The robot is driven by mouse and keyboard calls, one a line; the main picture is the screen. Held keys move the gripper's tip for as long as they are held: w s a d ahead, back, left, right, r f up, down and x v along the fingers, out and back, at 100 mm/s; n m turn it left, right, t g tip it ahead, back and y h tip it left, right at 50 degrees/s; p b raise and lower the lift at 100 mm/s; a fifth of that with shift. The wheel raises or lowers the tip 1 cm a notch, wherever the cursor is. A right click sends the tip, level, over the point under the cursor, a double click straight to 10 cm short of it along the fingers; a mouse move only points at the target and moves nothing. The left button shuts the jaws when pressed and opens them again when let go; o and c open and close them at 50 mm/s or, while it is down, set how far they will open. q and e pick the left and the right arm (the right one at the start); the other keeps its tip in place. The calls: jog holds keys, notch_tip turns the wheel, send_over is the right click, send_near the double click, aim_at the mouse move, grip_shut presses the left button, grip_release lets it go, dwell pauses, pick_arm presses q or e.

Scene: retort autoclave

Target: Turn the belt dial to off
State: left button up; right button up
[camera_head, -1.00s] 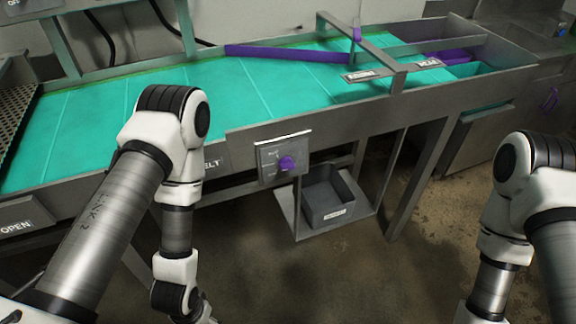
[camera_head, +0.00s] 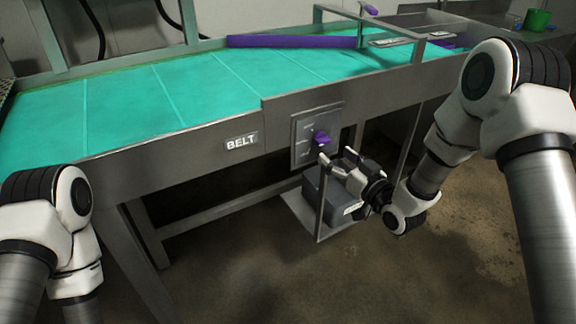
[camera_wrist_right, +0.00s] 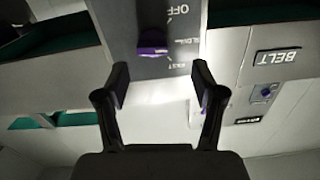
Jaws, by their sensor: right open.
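The belt dial is a purple knob (camera_head: 321,138) on a grey plate (camera_head: 301,153) on the conveyor's front, right of the BELT label (camera_head: 241,142). In the right wrist view the dial (camera_wrist_right: 152,40) shows beyond the fingertips, near the word OFF on its plate (camera_wrist_right: 191,52). My right gripper (camera_head: 337,158) is open, just below and in front of the dial, and apart from it in the wrist view. Its fingers (camera_wrist_right: 160,82) have nothing between them. Of my left arm only links show at the lower left; its gripper is out of view.
The teal conveyor belt (camera_head: 140,98) runs behind the plate, with a purple guide bar (camera_head: 290,42) across it. A grey bin (camera_head: 318,200) sits on a low shelf below the dial, behind my right gripper. The floor in front is clear.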

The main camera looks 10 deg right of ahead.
aim_at(325, 143)
jog(key=shift+w+d+r, duration=0.1)
jog(key=shift+w+d, duration=0.45)
jog(key=shift+d, duration=0.1)
jog(key=x, duration=0.3)
jog(key=p+x, duration=0.1)
jog(key=x, duration=0.2)
jog(key=shift+a+r, duration=0.1)
jog(key=shift+a, duration=0.35)
jog(key=shift+w, duration=0.5)
jog(key=c, duration=1.2)
